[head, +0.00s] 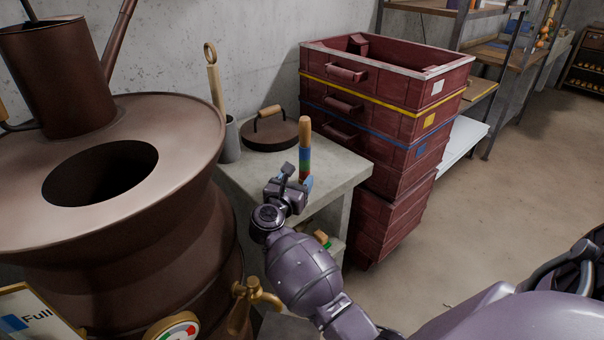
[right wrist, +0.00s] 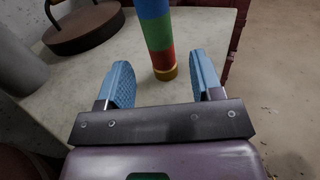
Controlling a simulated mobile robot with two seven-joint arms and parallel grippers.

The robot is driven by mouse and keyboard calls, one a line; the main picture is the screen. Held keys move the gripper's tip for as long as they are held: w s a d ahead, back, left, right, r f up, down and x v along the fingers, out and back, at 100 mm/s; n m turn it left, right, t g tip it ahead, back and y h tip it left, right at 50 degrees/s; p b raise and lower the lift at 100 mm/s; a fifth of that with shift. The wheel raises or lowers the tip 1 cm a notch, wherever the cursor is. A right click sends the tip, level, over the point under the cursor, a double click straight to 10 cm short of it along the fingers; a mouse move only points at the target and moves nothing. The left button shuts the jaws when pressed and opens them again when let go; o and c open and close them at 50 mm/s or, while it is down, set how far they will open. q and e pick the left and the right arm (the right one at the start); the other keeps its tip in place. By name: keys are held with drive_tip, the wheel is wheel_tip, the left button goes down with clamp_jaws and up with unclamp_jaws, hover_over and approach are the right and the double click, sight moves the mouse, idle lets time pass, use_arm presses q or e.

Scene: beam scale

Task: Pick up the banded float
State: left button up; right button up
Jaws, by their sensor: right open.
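The banded float (head: 305,152) stands upright on the concrete bench, close to its right edge. It has a wooden top above blue, green and red bands. In the right wrist view its lower part (right wrist: 157,40) shows blue, green and red bands over a gold base; its top is out of frame. My right gripper (head: 297,181) is just in front of the float. Its two blue fingers (right wrist: 160,80) are spread, and the float's base stands beyond them, between their lines, with nothing held. My left gripper is not in view.
A round brown lid (head: 270,134) with a handle lies behind the float. A grey holder (head: 230,140) with a wooden-handled tool stands left of it. Stacked red crates (head: 385,80) stand right of the bench (head: 345,172). A large brown vessel (head: 190,150) fills the left.

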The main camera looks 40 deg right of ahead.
sight(307, 164)
drive_tip(key=shift+x, duration=3.7)
drive_tip(key=shift+r, duration=0.1)
drive_tip(key=shift+c, duration=0.2)
drive_tip(key=c, duration=1)
